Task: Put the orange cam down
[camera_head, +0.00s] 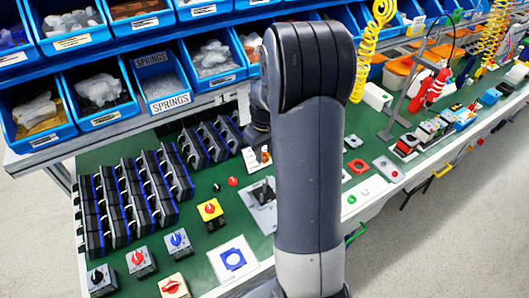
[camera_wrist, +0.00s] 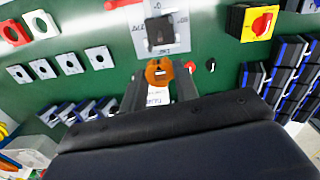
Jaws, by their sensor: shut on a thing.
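In the wrist view my gripper (camera_wrist: 159,78) is shut on the orange cam (camera_wrist: 158,71), which sits between its fingertips. A white printed label (camera_wrist: 157,96) shows just behind the cam, between the fingers. Beyond the fingertips is a dark switch part on a grey marked plate (camera_wrist: 162,12); this plate also shows in the head view (camera_head: 268,218). I cannot tell whether the cam touches the green bench (camera_wrist: 105,82). In the head view my arm hides most of the gripper.
A yellow switch with a red knob (camera_wrist: 256,22) stands at the right in the wrist view. Dark blue-edged modules (camera_head: 122,200) stand in rows at the left of the bench. Small red (camera_wrist: 192,66) and black knobs lie close to the gripper. Blue bins (camera_head: 102,92) hang behind.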

